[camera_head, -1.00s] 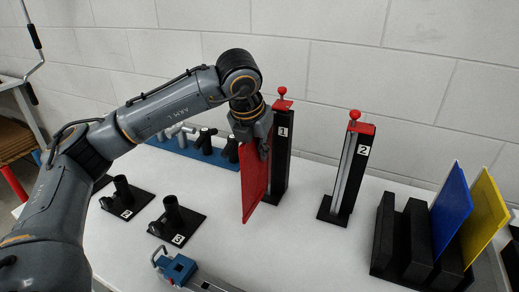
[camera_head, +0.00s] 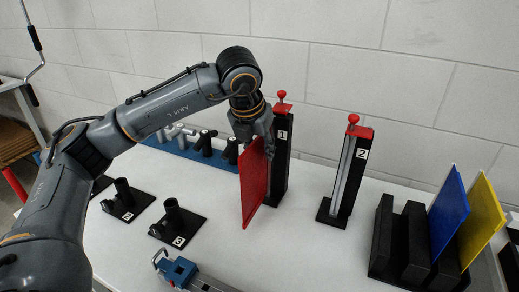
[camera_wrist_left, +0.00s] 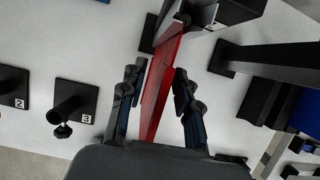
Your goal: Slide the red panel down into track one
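The red panel (camera_head: 254,185) stands upright against the left side of the black post of track one (camera_head: 281,165), which has a "1" label and a red top with a knob. Its lower edge is close to the table; I cannot tell whether it touches bottom. In the left wrist view the panel (camera_wrist_left: 161,95) runs edge-on between my fingers to the post. My left gripper (camera_head: 256,135) is at the panel's upper edge. In the wrist view its fingers (camera_wrist_left: 160,88) are spread on both sides of the panel, with a gap visible on the left. My right gripper is out of view.
Track two (camera_head: 346,170) stands to the right. A black rack (camera_head: 412,240) holds a blue panel (camera_head: 449,212) and a yellow panel (camera_head: 485,215). Black holders (camera_head: 177,222) and a blue clamp (camera_head: 178,270) sit in front. A blue tool rack (camera_head: 190,148) lies behind.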

